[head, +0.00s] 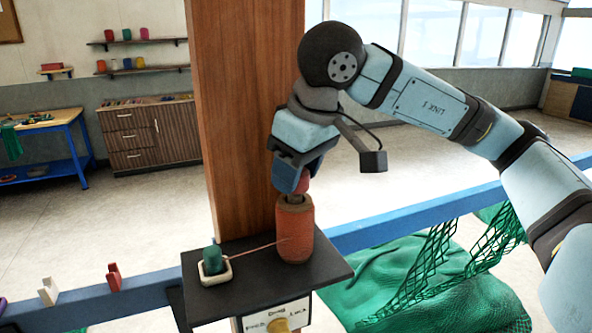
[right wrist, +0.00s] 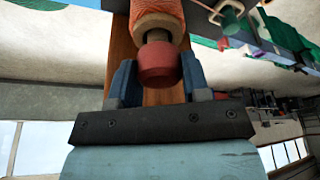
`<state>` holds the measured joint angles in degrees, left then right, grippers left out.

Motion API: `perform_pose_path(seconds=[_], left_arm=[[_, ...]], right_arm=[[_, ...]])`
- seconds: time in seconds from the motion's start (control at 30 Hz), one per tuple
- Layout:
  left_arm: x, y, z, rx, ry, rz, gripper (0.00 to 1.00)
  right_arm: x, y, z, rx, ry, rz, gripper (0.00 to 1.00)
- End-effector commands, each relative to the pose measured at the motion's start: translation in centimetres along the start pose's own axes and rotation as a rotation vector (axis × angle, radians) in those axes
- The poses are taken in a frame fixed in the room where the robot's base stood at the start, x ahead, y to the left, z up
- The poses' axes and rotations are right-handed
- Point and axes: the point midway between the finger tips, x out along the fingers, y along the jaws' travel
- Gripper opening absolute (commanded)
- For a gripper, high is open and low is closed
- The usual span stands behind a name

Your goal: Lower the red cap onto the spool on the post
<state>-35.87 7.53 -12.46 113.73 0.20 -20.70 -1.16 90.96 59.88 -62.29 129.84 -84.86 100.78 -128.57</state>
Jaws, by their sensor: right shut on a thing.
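The orange-red spool (head: 295,235) stands upright on a black shelf (head: 330,268) in the head view. The grey top of the post (head: 295,199) shows just above it. My right gripper (head: 297,184) points down over the spool, shut on the red cap (head: 304,184), which its fingers partly hide. In the right wrist view the red cap (right wrist: 158,66) sits between the two blue fingers of my right gripper (right wrist: 158,80). A dark stretch of post (right wrist: 156,36) shows between cap and spool (right wrist: 157,10). I cannot tell whether the cap touches the post. My left gripper is not in view.
A thin line runs from the spool to a green piece (head: 212,260) in a pale holder on the shelf. A wooden column (head: 235,120) rises close behind. A blue rail (head: 400,222) and green netting (head: 440,285) lie to the right.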

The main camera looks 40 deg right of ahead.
Motion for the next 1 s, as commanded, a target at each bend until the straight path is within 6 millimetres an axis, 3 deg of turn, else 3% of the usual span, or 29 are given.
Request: perform_pose_path(seconds=[1.0], left_arm=[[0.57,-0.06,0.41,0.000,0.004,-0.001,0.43]], right_arm=[[0.00,-0.02,-0.03,0.000,0.000,0.000,0.21]])
